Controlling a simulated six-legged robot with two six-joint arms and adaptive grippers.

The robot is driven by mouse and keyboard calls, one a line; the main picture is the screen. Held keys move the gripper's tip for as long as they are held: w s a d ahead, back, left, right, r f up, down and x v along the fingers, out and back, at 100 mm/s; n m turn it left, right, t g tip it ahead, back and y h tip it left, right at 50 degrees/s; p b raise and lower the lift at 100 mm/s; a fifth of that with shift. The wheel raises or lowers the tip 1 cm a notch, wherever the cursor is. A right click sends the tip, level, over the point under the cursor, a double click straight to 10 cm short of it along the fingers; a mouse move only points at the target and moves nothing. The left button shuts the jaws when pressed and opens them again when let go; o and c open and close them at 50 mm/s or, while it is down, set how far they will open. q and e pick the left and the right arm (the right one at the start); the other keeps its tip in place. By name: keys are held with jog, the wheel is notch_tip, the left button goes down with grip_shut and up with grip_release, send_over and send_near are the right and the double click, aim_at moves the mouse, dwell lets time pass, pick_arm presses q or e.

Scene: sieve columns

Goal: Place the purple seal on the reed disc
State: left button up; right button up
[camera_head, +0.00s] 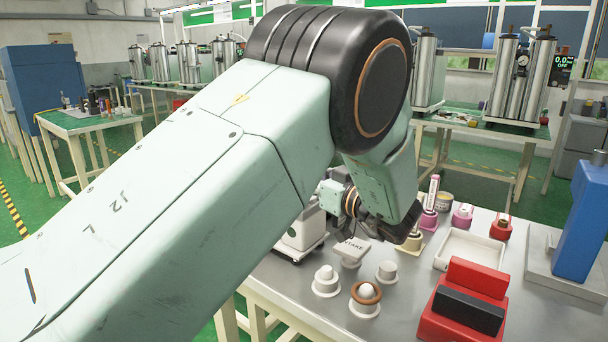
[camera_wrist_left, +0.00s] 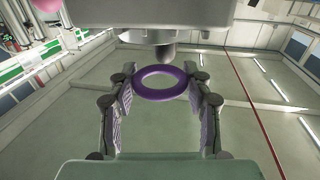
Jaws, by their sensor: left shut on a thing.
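The purple seal (camera_wrist_left: 160,96) is a ring in the left wrist view, held between the two fingers of my left gripper (camera_wrist_left: 163,82). A grey rounded tip shows just behind the ring; I cannot tell what it belongs to. In the head view my left arm crosses the picture, and the dark gripper (camera_head: 392,229) is partly hidden by my arm, above the back of the table. The seal cannot be made out there. No part is clearly recognisable as the reed disc. My right gripper is in neither view.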

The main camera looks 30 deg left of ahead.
pick_arm(q)
jog(key=shift+w+a+f, duration=0.1)
jog(key=shift+f, duration=0.1)
jog(key=o, duration=0.3)
jog(key=shift+w+f, duration=0.15)
jog(key=shift+f, duration=0.05)
jog(key=o, duration=0.3)
jog(key=shift+o, duration=0.7)
jog(key=shift+r, duration=0.15)
jog(key=shift+r, duration=0.4)
